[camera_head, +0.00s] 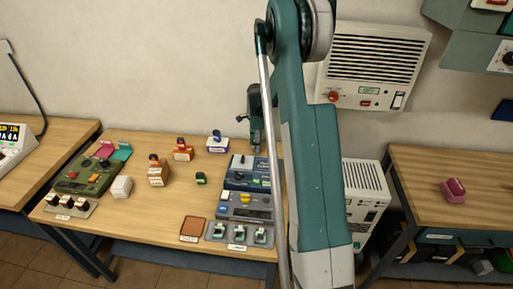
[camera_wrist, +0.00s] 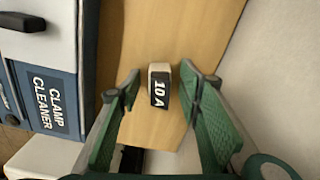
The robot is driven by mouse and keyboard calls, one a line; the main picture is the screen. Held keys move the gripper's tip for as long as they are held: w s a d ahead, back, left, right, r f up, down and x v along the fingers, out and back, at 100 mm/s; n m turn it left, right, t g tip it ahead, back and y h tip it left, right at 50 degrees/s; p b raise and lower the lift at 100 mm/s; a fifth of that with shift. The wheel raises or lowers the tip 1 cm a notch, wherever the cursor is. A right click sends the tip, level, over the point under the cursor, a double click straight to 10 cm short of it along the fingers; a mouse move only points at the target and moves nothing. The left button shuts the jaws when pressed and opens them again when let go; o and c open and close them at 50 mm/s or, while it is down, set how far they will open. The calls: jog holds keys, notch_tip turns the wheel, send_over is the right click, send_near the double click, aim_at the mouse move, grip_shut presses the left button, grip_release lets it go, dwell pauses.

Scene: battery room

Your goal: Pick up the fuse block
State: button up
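The fuse block (camera_wrist: 159,85) shows in the wrist view as a small white block with a black face marked "10 A". It stands on the wooden bench (camera_wrist: 140,128) between the two green fingers of my gripper (camera_wrist: 160,73). The fingers are apart, with visible gaps on both sides of the block. In the head view my gripper (camera_head: 256,146) points down over the back right of the middle bench, behind the blue device. I cannot make out the fuse block in the head view; my gripper and arm cover that area.
The "CLAMP CLEANER" device (camera_wrist: 45,92) stands close left of my gripper in the wrist view; it also shows in the head view (camera_head: 238,175). A labelled white-and-blue block (camera_head: 217,145) stands nearby on the bench. The wall (camera_head: 190,60) is close behind.

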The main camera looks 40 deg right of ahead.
dwell(0.6)
jog(key=c, duration=1)
jog(key=shift+r+p, duration=0.6)
jog(key=shift+r, duration=4.35)
